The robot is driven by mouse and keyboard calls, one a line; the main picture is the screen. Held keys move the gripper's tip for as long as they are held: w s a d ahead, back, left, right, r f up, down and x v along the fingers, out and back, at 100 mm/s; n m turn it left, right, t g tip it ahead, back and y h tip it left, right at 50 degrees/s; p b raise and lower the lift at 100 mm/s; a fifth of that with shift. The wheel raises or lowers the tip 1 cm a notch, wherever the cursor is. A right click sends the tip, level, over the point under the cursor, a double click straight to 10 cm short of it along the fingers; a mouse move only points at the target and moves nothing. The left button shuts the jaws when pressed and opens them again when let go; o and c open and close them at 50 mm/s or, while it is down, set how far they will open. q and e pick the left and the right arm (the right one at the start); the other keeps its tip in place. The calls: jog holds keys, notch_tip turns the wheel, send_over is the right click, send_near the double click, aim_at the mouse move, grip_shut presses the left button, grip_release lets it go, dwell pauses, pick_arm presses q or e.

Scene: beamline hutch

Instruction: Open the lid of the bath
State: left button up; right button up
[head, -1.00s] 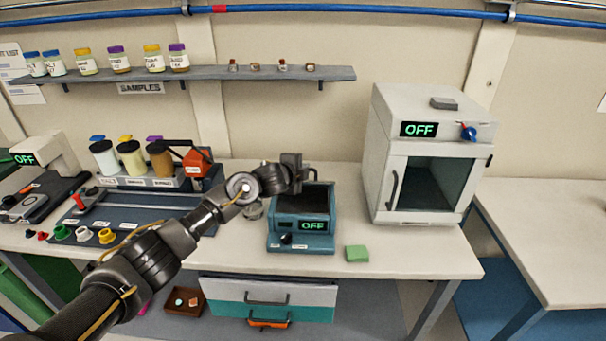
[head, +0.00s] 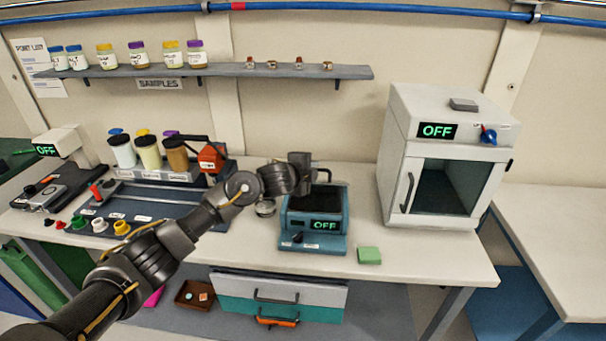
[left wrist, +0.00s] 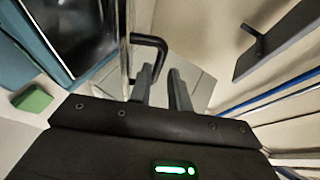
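The teal bath (head: 313,242) stands on the bench with its display reading OFF. Its dark inside shows in the left wrist view (left wrist: 75,30). Its lid (left wrist: 128,45) shows there as a thin pane seen nearly edge-on and appears raised. A black bent handle (left wrist: 150,42) sticks out from the lid; part of it shows behind my gripper in the head view (head: 325,173). My left gripper (left wrist: 160,75) is open beside the handle, at the back left of the bath in the head view (head: 301,172). I cannot tell if a finger touches the handle. My right gripper is out of view.
A green block (head: 369,256) lies right of the bath. A white oven (head: 440,160) reading OFF stands further right. A rack with several bottles (head: 150,155) is on the left, and a samples shelf (head: 230,72) hangs above.

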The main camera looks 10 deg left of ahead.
pick_arm(q)
jog(key=v, duration=0.7)
jog(key=shift+b, duration=0.3)
jog(key=shift+s+r, duration=0.1)
